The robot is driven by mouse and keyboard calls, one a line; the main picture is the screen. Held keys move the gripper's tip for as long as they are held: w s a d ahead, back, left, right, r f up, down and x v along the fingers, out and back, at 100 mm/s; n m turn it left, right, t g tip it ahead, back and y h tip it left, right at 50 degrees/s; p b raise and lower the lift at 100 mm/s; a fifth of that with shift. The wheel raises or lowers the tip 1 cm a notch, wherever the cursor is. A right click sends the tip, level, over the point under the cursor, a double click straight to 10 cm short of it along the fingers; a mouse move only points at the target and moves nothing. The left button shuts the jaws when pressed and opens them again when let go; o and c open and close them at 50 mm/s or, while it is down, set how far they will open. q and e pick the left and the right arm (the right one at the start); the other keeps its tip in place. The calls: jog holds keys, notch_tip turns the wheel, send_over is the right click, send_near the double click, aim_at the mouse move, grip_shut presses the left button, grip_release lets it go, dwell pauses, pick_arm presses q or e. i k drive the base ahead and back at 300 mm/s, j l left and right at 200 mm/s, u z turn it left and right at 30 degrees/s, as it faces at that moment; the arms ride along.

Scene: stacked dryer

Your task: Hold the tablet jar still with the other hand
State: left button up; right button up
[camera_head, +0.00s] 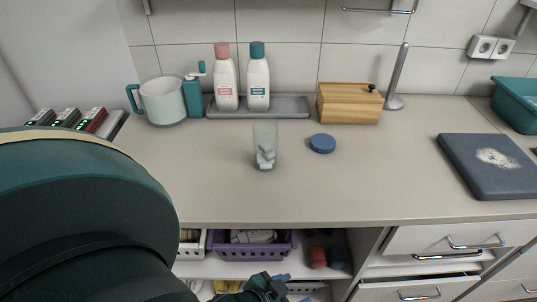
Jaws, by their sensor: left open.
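The tablet jar (265,146) is a clear, see-through jar standing upright on the counter, with several pale tablets low inside it. Its top looks uncovered. A round blue lid (322,143) lies on the counter just right of the jar, apart from it. My left gripper (283,287) is open at the bottom of the view. It is below and in front of the counter edge, well away from the jar and touching neither jar nor lid. My left arm hides the left part of the counter and shelves. My right gripper is not in view.
Behind the jar stand a mug (163,100), two bottles (258,80) on a grey tray (290,106) and a wooden box (349,104). A dark board (490,165) lies at right. A purple basket (288,245) sits below the counter. The counter (370,185) around the jar is clear.

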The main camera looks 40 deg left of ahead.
aim_at(264, 129)
jog(key=u, duration=1.3)
